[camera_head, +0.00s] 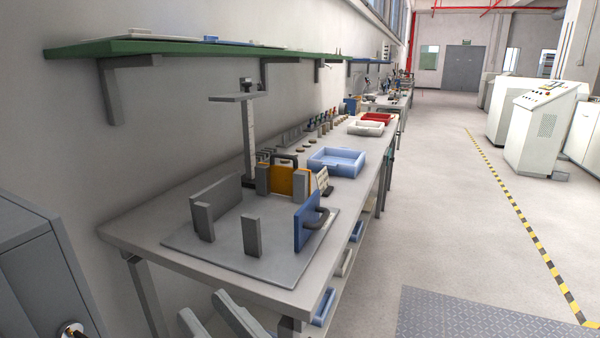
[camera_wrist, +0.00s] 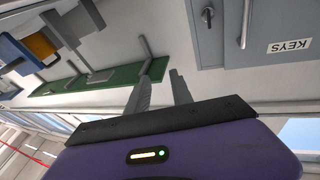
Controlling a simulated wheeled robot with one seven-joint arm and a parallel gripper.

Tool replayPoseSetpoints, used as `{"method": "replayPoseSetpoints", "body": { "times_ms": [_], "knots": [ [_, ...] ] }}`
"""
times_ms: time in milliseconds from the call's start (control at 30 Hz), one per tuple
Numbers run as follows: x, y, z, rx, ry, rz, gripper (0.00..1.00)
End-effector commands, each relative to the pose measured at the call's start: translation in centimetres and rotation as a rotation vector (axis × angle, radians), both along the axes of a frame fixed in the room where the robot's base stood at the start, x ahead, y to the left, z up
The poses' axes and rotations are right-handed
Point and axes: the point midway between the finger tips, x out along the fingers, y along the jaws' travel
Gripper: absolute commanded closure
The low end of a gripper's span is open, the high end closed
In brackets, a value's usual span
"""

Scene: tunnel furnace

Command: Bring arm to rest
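My gripper (camera_wrist: 160,80) shows in the wrist view with its two grey fingers apart and nothing between them. In the head view, what look like its two grey fingers (camera_head: 203,304) reach up from the bottom edge, in front of the near end of the workbench (camera_head: 135,232). They look clear of the bench, with no contact visible. The rest of my arm is hidden below the head view.
A grey fixture plate (camera_head: 205,245) with upright blocks and a blue handled plate (camera_head: 307,222) stands on the bench. A blue tray (camera_head: 337,160) lies beyond. A green shelf (camera_head: 200,49) overhangs. A grey cabinet (camera_head: 40,270) stands left.

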Motion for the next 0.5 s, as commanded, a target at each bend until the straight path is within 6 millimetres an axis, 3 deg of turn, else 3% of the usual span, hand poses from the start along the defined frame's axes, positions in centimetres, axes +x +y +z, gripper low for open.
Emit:
{"method": "replayPoseSetpoints", "body": {
  "times_ms": [267, 500],
  "knots": [
    [0.7, -9.0, -5.9, 0.083, 0.060, -0.293, 0.73],
    [-2.8, -17.2, -12.0, 0.060, 0.091, -0.532, 0.73]
  ]
}}
